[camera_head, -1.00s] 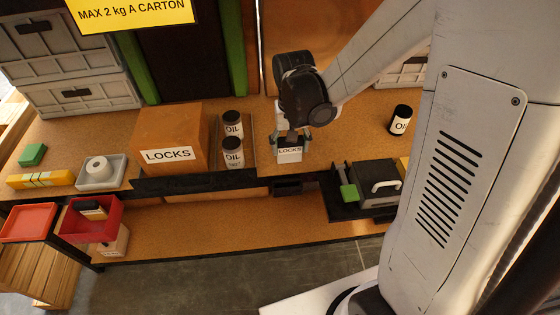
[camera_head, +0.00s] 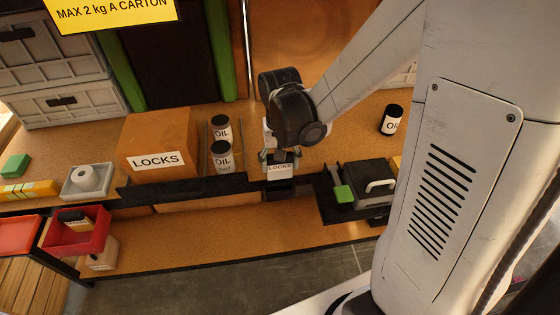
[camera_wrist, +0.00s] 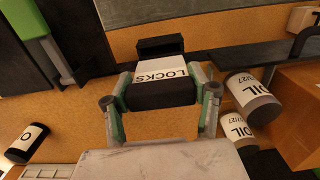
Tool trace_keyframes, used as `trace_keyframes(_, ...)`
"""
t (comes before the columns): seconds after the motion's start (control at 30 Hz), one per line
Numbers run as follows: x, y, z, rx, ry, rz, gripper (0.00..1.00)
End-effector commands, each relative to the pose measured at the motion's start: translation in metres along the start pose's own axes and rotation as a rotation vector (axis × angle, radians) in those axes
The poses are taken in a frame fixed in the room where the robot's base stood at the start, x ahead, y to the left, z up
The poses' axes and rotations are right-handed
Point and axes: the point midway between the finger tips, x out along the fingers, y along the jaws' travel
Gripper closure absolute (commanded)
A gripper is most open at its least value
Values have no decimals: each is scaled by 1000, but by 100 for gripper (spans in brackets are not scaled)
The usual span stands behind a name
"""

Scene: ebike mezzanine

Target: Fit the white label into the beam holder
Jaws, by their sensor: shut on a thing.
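The white label (camera_head: 280,172) reads LOCKS and sits between the fingers of my gripper (camera_head: 280,157). In the wrist view the label (camera_wrist: 160,71) lies across the fingertips, with a black block (camera_wrist: 160,95) on its near side. My gripper (camera_wrist: 158,84) is shut on this piece. The beam holder (camera_wrist: 160,44) is a dark open box just beyond the label. In the head view the holder (camera_head: 290,190) shows just below the label on the dark front beam. I cannot tell whether label and holder touch.
Two oil cans (camera_head: 221,140) and a LOCKS carton (camera_head: 160,143) stand left of my gripper. Another oil can (camera_head: 391,119) stands to the right. A black case (camera_head: 368,180) and a green-ended tool (camera_head: 343,193) lie right of the holder.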

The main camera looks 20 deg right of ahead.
Motion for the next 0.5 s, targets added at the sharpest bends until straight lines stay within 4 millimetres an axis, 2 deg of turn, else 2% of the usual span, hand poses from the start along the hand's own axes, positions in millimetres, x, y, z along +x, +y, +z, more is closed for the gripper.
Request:
trace_keyframes(0.03,8,0,0,0,0,0,70)
trace_keyframes(0.2,23,0,0,0,0,0,70)
trace_keyframes(0.5,38,0,0,0,0,0,70)
